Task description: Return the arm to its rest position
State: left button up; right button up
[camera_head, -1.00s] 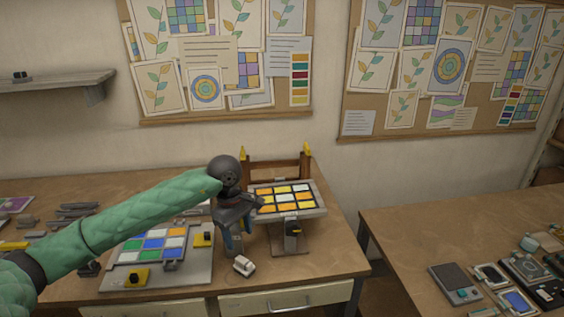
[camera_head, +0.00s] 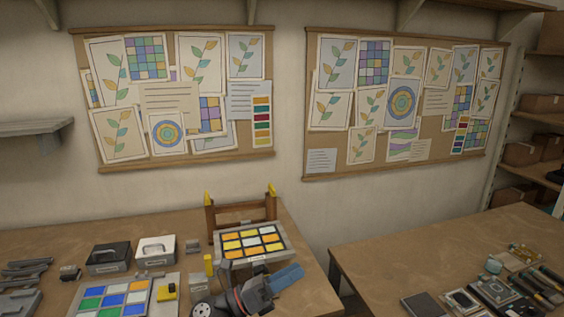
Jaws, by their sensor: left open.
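Most of my left arm is below the picture edge. My right gripper is not in view.
The left workbench (camera_head: 312,293) holds a board of blue, green and white tiles (camera_head: 112,297), a black box (camera_head: 109,257) and a white box (camera_head: 156,250). A second table (camera_head: 390,262) with several small devices stands right, across a gap.

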pick_arm(q)
jog(key=a+f+n+t+y, duration=0.5)
jog(key=a+f+n+y, duration=0.35)
jog(key=n, duration=0.75)
jog(key=a+f+n+t+y, duration=0.55)
jog(key=a+n+y, duration=0.35)
jog(key=n+y, duration=0.45)
jog(key=s+a+f+n+g+h, duration=0.1)
jog(key=s+a+f+n+g, duration=0.2)
jog(key=s+f+n+g, duration=0.6)
jog(key=s+a+f+n+g, duration=0.25)
jog(key=s+f+g, duration=0.25)
jog(key=s+f, duration=0.9)
notch_tip(320, 180, down, 25)
jog(key=s+d+g, duration=0.1)
jog(key=d, duration=0.1)
jog(key=s+f, duration=0.4)
jog(key=f, duration=0.6)
jog(key=s+f+b, duration=0.1)
jog(key=s+f, duration=0.3)
jog(key=f, duration=0.7)
jog(key=shift+f+g, duration=0.3)
jog(key=shift+g, duration=0.15)
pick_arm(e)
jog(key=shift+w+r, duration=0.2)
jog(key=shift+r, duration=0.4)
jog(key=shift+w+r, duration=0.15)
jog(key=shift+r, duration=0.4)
